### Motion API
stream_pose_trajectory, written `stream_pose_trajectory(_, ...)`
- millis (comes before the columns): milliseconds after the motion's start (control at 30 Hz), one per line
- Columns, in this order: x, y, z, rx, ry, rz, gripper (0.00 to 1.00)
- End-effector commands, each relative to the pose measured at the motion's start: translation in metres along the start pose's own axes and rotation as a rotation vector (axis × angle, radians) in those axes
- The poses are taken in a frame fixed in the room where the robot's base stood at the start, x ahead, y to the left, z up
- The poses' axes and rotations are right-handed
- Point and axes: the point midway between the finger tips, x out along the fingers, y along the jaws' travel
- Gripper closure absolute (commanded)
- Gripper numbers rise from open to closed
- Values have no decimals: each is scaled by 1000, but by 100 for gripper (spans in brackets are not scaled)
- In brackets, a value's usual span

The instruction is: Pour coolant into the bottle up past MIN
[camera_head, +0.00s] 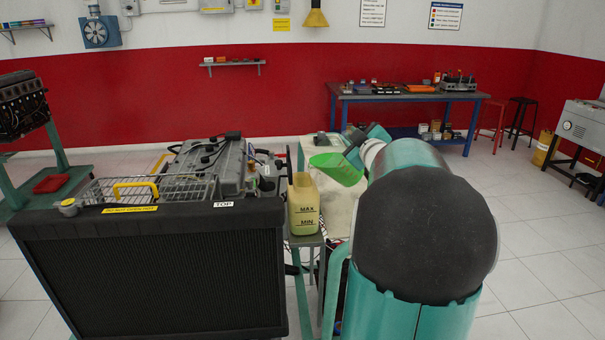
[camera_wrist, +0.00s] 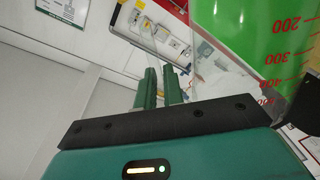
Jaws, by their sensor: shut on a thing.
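The coolant bottle (camera_head: 304,198) is pale yellow, with MAX and MIN marks on its front. It stands upright to the right of the radiator. My gripper (camera_head: 356,150) is shut on a clear jug of green coolant (camera_head: 338,169), up and to the right of the bottle. The jug is tilted, its left end toward the bottle's top. The jug also shows close up in the wrist view (camera_wrist: 245,35), with red marks 200, 300 and 400. My fingers (camera_wrist: 160,85) show beside it. I see no stream between jug and bottle. The bottle's level is hard to tell.
The black radiator (camera_head: 150,265) with a wire basket (camera_head: 150,188) and the engine (camera_head: 210,160) stand left of the bottle. A pale bench top (camera_head: 335,205) lies behind and right of it. A blue workbench (camera_head: 410,97) stands far back.

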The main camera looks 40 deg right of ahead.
Motion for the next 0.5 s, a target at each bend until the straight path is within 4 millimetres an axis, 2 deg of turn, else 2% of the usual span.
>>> stream_pose_trajectory(500, 0, 2, -12, -67, 5, 4, 100)
